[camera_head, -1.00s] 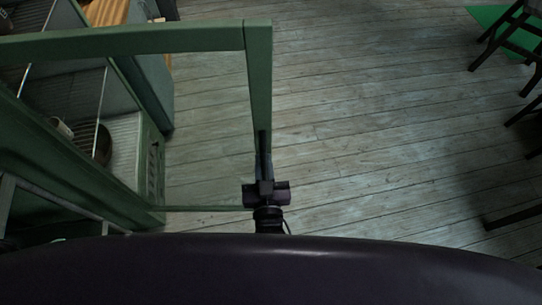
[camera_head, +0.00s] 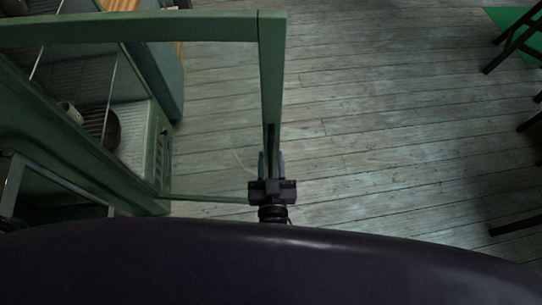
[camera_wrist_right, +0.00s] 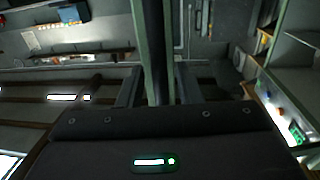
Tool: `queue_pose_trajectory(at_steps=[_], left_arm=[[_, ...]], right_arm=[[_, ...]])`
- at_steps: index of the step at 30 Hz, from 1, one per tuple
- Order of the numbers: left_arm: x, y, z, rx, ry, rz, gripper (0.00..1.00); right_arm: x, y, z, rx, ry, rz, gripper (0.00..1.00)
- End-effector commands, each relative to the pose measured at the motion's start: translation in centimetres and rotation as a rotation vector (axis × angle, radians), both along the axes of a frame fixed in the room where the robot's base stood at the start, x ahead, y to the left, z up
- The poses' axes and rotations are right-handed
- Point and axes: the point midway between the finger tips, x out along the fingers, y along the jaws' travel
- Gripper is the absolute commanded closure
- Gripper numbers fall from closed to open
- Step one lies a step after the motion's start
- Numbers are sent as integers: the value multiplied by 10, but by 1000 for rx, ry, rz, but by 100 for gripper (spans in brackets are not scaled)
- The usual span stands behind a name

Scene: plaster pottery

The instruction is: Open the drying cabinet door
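The drying cabinet (camera_head: 150,150) is green and stands at the left in the head view. Its green-framed door (camera_head: 271,70) stands wide open, out from the cabinet, with a dark handle (camera_head: 272,135) on its free edge. My right gripper (camera_head: 272,162) is at the near end of this edge, with its fingers apart on either side of the handle. In the right wrist view, the fingers (camera_wrist_right: 158,85) stand on both sides of the door's edge, which runs between them. Contact is hard to tell. My left gripper is not in view.
Wire shelves (camera_head: 85,125) with dark, rounded pots (camera_head: 103,127) show inside the cabinet. Wooden floor (camera_head: 400,130) lies clear to the right of the door. Dark stools (camera_head: 515,40) stand at the right edge, by a green mat (camera_head: 505,18).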

Motion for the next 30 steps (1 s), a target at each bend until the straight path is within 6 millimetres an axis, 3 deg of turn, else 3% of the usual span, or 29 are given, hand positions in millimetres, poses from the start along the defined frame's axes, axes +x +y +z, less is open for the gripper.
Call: queue_pose_trajectory(at_steps=[6, 12, 30], left_arm=[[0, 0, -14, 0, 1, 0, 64], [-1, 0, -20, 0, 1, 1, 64], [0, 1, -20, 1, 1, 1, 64]], right_arm=[[-39, -5, -4, 2, 3, 2, 68], [-63, -8, -2, 0, 1, 0, 68], [-67, -9, 0, 1, -1, 0, 68]])
